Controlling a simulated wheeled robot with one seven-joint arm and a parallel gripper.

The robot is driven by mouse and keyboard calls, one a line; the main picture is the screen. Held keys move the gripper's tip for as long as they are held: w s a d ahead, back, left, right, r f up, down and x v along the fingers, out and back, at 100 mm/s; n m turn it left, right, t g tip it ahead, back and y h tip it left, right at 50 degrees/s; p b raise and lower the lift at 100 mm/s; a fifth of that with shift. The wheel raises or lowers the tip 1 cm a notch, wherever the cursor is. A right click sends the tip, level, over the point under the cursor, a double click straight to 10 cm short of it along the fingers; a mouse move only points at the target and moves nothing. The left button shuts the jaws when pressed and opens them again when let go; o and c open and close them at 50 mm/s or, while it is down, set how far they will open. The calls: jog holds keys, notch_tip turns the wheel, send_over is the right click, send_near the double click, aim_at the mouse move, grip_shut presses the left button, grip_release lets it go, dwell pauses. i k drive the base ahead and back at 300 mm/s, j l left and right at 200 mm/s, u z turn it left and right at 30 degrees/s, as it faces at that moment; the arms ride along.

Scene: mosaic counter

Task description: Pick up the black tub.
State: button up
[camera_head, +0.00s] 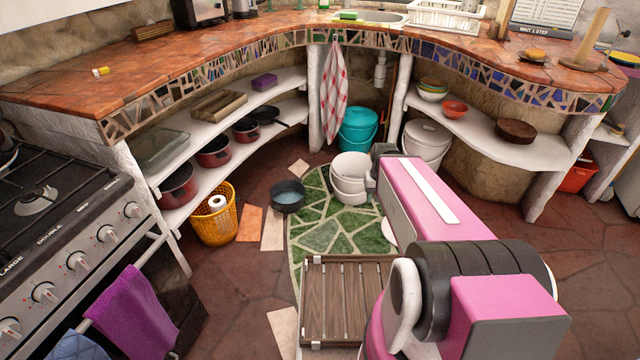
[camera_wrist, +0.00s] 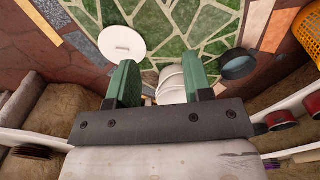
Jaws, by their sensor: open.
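The black tub (camera_head: 288,196) is a small, round, dark open vessel with a bluish inside. It stands upright on the floor at the left edge of the green patterned mat (camera_head: 318,238). It also shows at the upper right of the wrist view (camera_wrist: 238,66). My gripper (camera_wrist: 160,72) has two green fingers spread apart, with nothing held between them. The tub lies outside the fingers, to their right in the wrist view, and is apart from them. In the head view my pink arm hides the fingers.
A white ridged bucket-like thing (camera_head: 350,181) stands right of the tub; in the wrist view it shows beyond and between the fingers (camera_wrist: 171,86). A yellow basket (camera_head: 214,222) stands left of the tub. Low shelves (camera_head: 235,125) with red pots curve behind. A white disc (camera_wrist: 121,43) lies on the mat.

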aim_at(287, 196)
jog(key=i+u, duration=0.4)
jog(key=i+l+u, duration=0.1)
jog(key=i+u, duration=0.25)
jog(key=i+l+u, duration=0.2)
jog(key=i+u, duration=0.2)
